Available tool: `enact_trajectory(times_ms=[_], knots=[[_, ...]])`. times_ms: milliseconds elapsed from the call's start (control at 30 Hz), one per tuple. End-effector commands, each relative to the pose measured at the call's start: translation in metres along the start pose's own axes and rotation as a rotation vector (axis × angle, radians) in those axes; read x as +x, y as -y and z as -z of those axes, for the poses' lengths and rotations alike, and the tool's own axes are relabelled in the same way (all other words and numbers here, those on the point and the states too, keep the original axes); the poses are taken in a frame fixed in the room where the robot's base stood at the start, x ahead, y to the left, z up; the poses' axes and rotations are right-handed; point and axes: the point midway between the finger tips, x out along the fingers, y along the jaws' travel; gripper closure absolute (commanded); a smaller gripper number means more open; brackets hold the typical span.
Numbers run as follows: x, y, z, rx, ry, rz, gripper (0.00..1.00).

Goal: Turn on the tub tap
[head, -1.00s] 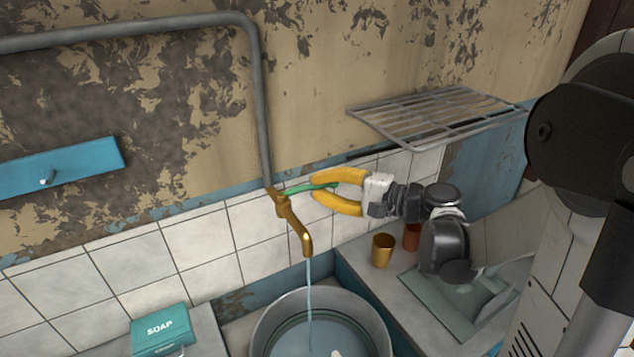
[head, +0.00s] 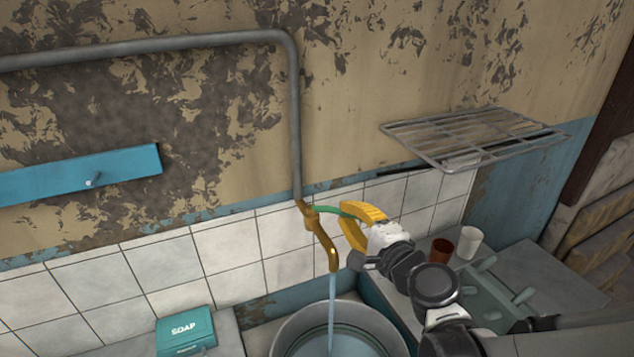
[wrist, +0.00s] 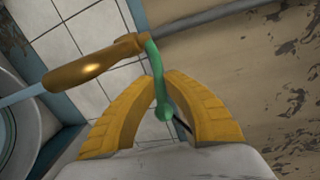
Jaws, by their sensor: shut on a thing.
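The brass tap (head: 322,238) hangs from the wall pipe, and a stream of water (head: 332,305) runs from its spout into the round metal tub (head: 285,338) below. Its green handle (head: 335,210) sticks out to the right of the tap body. My yellow-fingered gripper (head: 350,222) is at the handle's outer end, just right of the tap. In the wrist view the green handle (wrist: 155,75) runs down between the two fingers, and my gripper (wrist: 157,95) is shut around it. The tap spout (wrist: 90,70) points left there, with water leaving it.
A teal soap box (head: 186,330) sits on the ledge left of the tub. A wire rack (head: 470,135) juts from the wall at upper right. A brown cup (head: 441,249) and a white cup (head: 469,242) stand on the counter right of my arm. A blue shelf (head: 80,175) is on the left wall.

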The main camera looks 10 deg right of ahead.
Motion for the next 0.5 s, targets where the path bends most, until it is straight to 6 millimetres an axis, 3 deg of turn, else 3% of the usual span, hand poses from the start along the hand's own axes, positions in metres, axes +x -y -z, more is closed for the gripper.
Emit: enact_trajectory(times_ms=[333, 433, 500], knots=[[0.0007, 0.0007, -0.0003, 0.002, -0.002, 0.001, 1.00], [0.0006, 0.0007, -0.0003, 0.002, -0.002, 0.001, 0.65], [0.0005, 0.0006, -0.0003, 0.002, -0.002, 0.001, 0.65]])
